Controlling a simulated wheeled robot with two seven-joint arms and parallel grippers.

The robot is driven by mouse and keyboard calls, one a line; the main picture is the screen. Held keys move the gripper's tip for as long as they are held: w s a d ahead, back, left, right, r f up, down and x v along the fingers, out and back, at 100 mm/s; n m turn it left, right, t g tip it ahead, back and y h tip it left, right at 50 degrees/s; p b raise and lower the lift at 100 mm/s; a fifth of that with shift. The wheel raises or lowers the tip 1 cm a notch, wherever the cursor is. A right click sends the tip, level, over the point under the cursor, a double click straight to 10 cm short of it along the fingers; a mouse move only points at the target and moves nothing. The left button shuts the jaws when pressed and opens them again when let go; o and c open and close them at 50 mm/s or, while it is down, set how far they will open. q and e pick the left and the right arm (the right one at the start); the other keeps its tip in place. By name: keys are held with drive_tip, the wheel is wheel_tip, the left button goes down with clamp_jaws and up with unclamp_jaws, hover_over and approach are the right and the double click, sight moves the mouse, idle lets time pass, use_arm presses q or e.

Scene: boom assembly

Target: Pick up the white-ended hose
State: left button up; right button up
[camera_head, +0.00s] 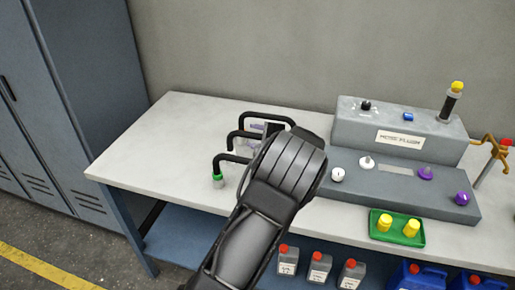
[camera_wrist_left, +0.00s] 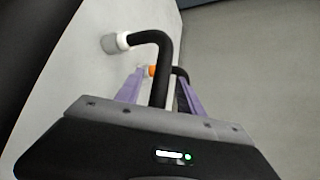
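In the left wrist view, the white-ended hose (camera_wrist_left: 160,50) is a bent black tube with a white and grey end (camera_wrist_left: 116,42) at upper left. Its tube runs down between the purple fingers of my left gripper (camera_wrist_left: 162,92), which stand apart with gaps beside it. In the head view, my left gripper (camera_head: 254,134) is at the hoses, partly hidden by my wrist. The middle black hose (camera_head: 240,133) there appears to be this one; its end colour is hard to tell. My right gripper is in neither view.
A green-ended hose (camera_head: 218,170) stands in front, and another black hose (camera_head: 268,116) behind. An orange end (camera_wrist_left: 152,70) shows near the fingers. A grey console (camera_head: 400,185) and green tray (camera_head: 397,239) with yellow parts are right. The table's left end (camera_head: 135,160) is clear.

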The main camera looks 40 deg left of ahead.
use_arm(q)
clamp_jaws()
idle(1.2)
